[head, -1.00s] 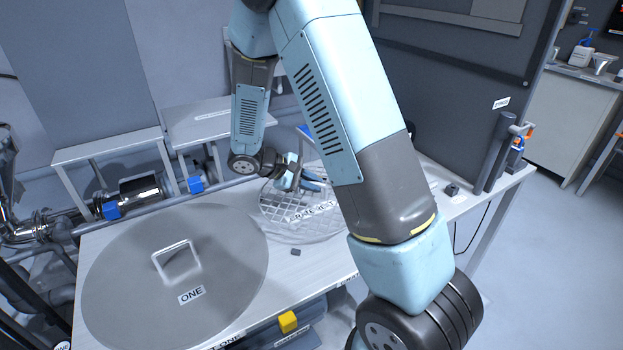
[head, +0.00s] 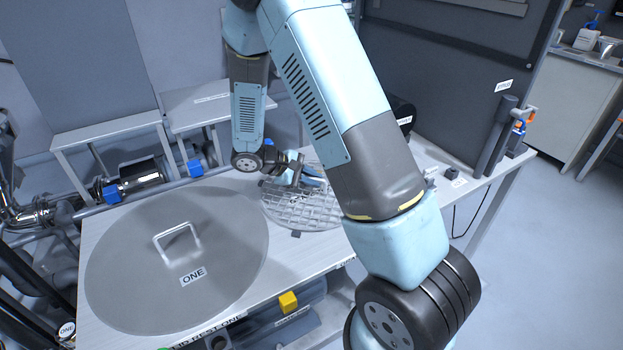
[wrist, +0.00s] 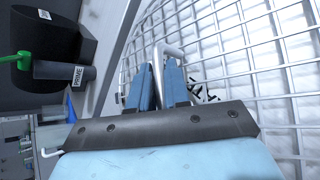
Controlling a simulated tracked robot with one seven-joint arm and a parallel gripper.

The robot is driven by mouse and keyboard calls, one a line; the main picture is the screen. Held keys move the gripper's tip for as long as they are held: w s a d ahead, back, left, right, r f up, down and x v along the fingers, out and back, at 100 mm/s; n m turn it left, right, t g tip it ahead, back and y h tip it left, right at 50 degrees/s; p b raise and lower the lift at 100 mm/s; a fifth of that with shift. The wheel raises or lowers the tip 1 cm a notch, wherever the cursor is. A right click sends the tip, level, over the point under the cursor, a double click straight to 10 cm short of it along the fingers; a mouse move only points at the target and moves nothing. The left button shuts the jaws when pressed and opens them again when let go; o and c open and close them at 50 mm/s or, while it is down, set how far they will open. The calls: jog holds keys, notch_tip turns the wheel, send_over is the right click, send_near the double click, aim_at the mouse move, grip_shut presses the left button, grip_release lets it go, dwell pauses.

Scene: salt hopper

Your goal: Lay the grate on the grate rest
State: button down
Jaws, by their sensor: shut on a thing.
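The grate (head: 290,212) is a round metal mesh disc at the back middle of the bench, partly hidden by my arm in the head view. My gripper (head: 314,183) is over it. In the wrist view, the blue fingers (wrist: 157,88) are shut on the grate's pale handle (wrist: 168,50), and the mesh (wrist: 235,45) fills the right side. White material shows through the mesh, and dark lettering is partly hidden behind the fingers. I cannot tell whether the grate touches what is below it. I cannot make out the grate rest for certain.
A large grey lid (head: 150,275) marked ONE, with a raised handle, covers the bench's left part. Two raised shelves (head: 105,136) stand behind it. A dark cylinder marked PRIME (wrist: 68,73) is at the wrist view's left. A yellow block (head: 288,302) is at the front.

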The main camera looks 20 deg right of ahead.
jog(key=shift+f, duration=0.25)
jog(key=c, duration=1)
grip_release()
jog(key=shift+a, duration=0.1)
